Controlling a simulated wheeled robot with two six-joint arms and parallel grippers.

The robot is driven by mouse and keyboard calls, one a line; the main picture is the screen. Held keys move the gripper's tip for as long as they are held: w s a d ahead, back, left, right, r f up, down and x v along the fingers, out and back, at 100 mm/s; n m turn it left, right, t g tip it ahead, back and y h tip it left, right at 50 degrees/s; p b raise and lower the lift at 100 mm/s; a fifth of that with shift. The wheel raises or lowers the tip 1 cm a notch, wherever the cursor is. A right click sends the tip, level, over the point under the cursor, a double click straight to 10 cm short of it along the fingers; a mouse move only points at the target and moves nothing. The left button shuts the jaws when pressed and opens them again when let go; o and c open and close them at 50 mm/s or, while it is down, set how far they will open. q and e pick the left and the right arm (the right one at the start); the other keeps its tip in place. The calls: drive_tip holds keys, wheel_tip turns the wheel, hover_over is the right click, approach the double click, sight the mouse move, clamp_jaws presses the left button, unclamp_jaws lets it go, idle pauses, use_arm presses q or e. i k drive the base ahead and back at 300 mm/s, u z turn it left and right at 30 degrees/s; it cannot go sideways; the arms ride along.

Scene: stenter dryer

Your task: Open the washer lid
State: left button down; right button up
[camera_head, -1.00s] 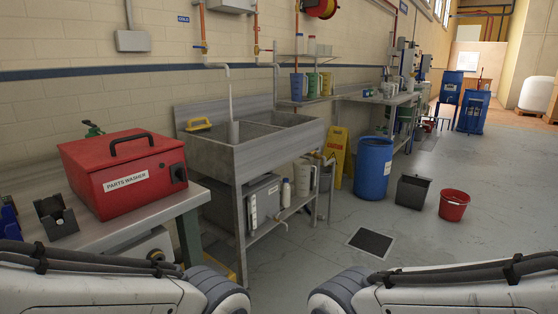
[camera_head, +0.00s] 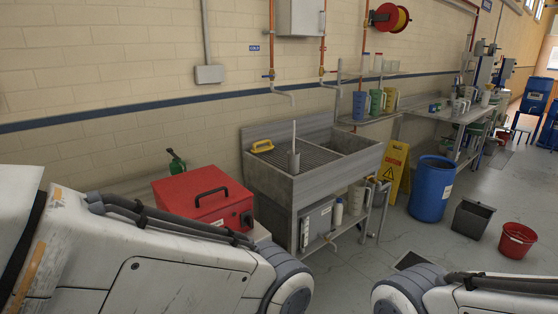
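The red parts washer (camera_head: 203,196) sits at the lower left of the head view, left of the sink. Its lid is down, with a dark handle (camera_head: 212,196) on top. A dark knob shows on its right front edge. My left arm crosses in front of it and hides its front and the bench below. Only arm links show at the bottom of the view. Both of my grippers are out of view.
A metal double sink (camera_head: 300,180) with a yellow brush (camera_head: 262,146) stands right of the washer. A green oil can (camera_head: 176,162) is behind the washer. A yellow wet-floor sign (camera_head: 396,172), a blue drum (camera_head: 431,188), a grey bin (camera_head: 472,219) and a red bucket (camera_head: 516,240) stand on the floor to the right.

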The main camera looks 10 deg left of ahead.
sight(196, 194)
drive_tip(key=k, duration=0.6)
drive_tip(key=u, duration=0.75)
drive_tip(key=i, duration=1.25)
drive_tip(key=z, duration=0.15)
